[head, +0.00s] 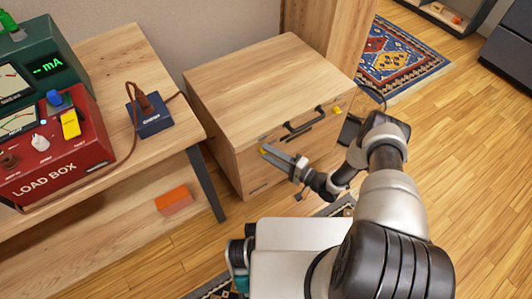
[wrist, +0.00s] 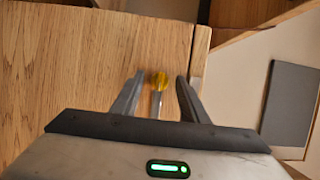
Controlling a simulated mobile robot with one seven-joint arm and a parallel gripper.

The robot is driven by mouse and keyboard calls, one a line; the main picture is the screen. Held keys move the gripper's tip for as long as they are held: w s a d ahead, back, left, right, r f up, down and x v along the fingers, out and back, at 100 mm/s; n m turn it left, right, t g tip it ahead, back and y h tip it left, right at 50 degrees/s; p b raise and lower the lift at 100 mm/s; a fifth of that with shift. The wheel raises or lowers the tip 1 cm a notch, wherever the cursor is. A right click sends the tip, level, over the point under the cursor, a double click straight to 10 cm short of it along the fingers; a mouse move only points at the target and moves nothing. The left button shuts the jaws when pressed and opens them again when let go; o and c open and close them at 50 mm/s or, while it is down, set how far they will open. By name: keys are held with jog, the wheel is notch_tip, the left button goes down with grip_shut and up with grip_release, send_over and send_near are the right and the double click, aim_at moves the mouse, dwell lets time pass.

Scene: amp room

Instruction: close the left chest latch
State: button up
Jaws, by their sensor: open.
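The wooden chest (head: 262,75) stands on the floor with its lid down. The left chest latch shows as a yellow knob (head: 263,151) at the left of the chest's front, by my gripper (head: 272,155). In the wrist view the yellow knob (wrist: 160,79) sits on a pale metal strip (wrist: 157,103), between the fingertips of my gripper (wrist: 160,82). The fingers are apart, with a gap on either side of the knob; I cannot tell if either touches it. The right latch (head: 337,110) has a similar yellow knob. The latch's base is partly hidden.
A black handle (head: 303,121) sticks out between the latches. A wooden bench (head: 122,60) stands close on the left, with a red load box (head: 55,160) on it. An orange block (head: 174,200) lies below. Open wooden floor (head: 455,145) lies to the right.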

grip_shut()
jog(key=shift+r+n, duration=0.1)
jog(key=shift+n, duration=0.2)
jog(key=shift+s+a+r+n+t+h+p, duration=0.15)
jog(key=shift+n+h+p, duration=0.5)
jog(key=shift+n+h, duration=1.05)
jog(key=shift+a+n+t+h+p, duration=0.2)
jog(key=shift+n+h+p, duration=0.55)
jog(key=shift+n, duration=1.75)
jog(key=shift+s+a+r+n+t+h+p, duration=0.1)
jog(key=shift+n+t+h+p, duration=0.35)
jog(key=shift+n+h, duration=1.25)
jog(key=shift+n+y, duration=0.45)
jog(key=shift+n, duration=0.15)
